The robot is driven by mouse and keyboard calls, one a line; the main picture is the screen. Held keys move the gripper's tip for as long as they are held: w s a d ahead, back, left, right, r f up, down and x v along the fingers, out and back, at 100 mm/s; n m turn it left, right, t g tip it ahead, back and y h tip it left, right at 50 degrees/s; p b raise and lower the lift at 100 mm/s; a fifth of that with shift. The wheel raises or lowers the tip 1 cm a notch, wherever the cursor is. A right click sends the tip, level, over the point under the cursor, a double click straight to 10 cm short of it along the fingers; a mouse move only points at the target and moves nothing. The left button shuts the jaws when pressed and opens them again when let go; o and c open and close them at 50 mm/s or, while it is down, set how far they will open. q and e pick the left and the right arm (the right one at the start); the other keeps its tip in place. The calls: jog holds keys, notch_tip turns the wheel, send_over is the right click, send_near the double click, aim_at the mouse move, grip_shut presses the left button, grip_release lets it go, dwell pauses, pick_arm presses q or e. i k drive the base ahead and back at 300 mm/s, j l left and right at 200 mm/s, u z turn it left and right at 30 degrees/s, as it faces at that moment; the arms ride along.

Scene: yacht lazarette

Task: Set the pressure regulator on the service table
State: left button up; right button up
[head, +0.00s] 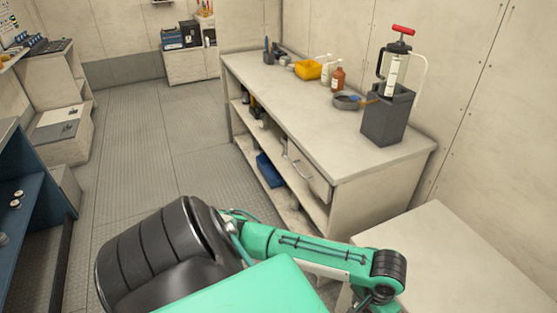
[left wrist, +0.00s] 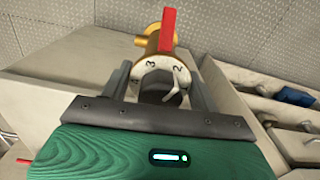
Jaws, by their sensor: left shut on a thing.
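The pressure regulator (left wrist: 157,47) is a brass body with a red lever and a white dial marked with numbers, seen in the left wrist view. My left gripper (left wrist: 160,82) is shut on it, with one finger at each side of the dial. In the head view my left arm reaches across the bottom to the right, and its gripper and the regulator are cut off or hidden there. A bare pale table (head: 470,265) is at the lower right; I cannot tell whether it is the service table. My right gripper is in neither view.
A long workbench (head: 300,112) with shelves and a drawer stands along the right wall. On it are a grey box with a red-handled pump (head: 393,65), a grey pan (head: 346,102), a brown bottle (head: 338,79) and a yellow bin (head: 308,69). The floor (head: 165,140) to its left is clear.

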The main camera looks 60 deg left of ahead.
aim_at(296, 107)
jog(key=j, duration=1)
jog(key=i+j, duration=0.1)
jog(key=j, duration=0.9)
